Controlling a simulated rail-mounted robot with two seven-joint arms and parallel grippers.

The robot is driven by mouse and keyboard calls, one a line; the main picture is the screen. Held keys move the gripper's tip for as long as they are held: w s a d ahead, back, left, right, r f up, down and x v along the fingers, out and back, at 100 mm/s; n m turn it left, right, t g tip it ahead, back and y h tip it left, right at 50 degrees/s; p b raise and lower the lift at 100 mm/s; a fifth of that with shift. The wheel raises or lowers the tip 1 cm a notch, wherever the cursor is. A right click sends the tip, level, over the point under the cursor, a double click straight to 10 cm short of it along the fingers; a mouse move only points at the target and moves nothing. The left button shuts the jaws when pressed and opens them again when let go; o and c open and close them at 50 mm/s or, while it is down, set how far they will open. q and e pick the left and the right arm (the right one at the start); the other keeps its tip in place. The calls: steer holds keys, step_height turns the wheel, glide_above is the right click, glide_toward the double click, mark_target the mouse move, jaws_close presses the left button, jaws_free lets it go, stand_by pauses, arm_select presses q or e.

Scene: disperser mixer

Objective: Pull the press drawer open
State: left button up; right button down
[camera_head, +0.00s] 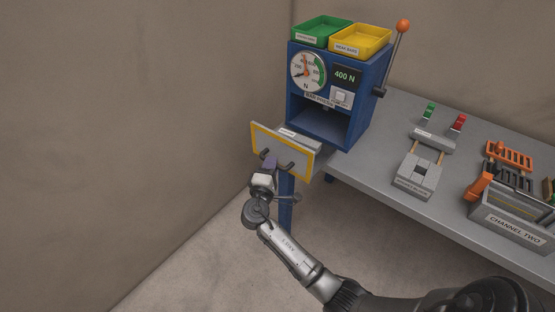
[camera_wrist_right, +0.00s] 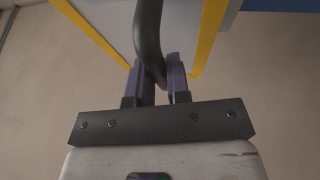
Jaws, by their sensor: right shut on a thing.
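The press (camera_head: 360,112) is a blue cabinet with a round dial and a display reading 400 N. Its drawer (camera_head: 268,145) has a pale front with a yellow border and stands out from the cabinet toward the lower left. A dark bar handle (camera_head: 290,166) is on the drawer front. My right gripper (camera_head: 267,163) is at the handle. In the right wrist view its purple fingers (camera_wrist_right: 162,82) are shut on the dark curved handle (camera_wrist_right: 148,40), with the yellow-edged drawer front (camera_wrist_right: 110,20) behind. My left gripper is in neither view.
Green (camera_head: 319,31) and yellow (camera_head: 360,41) trays sit on top of the press. A lever with an orange knob (camera_head: 403,26) is at its right side. The grey bench (camera_head: 385,190) carries a small block fixture (camera_head: 417,175) and a bin labelled CHANNEL TWO (camera_head: 510,228). Floor left of the drawer is clear.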

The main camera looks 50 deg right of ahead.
steer(key=shift+a, duration=0.25)
steer(key=c, duration=1.1)
jaws_free()
steer(key=v, duration=1.3)
steer(key=shift+s+a+p, duration=0.2)
steer(key=shift+a+p, duration=0.15)
